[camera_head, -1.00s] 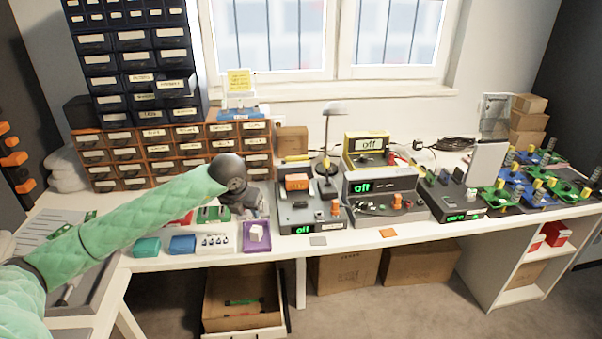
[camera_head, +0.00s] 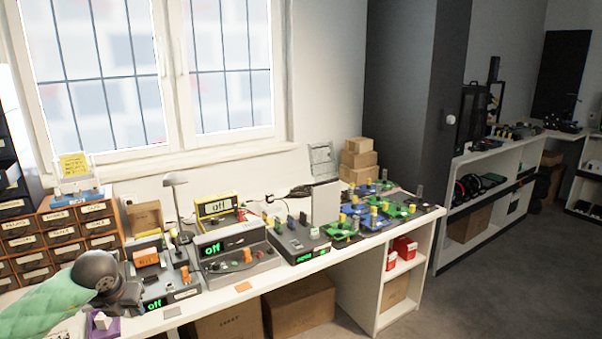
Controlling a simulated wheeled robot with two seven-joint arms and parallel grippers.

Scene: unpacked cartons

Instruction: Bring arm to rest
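My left arm, in a green quilted sleeve, comes in from the lower left of the head view. My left gripper (camera_head: 122,300) is at its dark end, over the left part of the white workbench (camera_head: 230,303), close to a grey device with a green "off" display (camera_head: 156,303). Its fingers are small and blurred against the dark device, so I cannot tell whether they are open or shut. My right arm and gripper are not in view.
Several electronic devices and green and blue circuit boards (camera_head: 345,229) crowd the bench. A drawer cabinet (camera_head: 60,232) stands at left. Cardboard boxes (camera_head: 300,305) sit below. Grey floor (camera_head: 490,285) is free at right, before another shelf unit (camera_head: 490,193).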

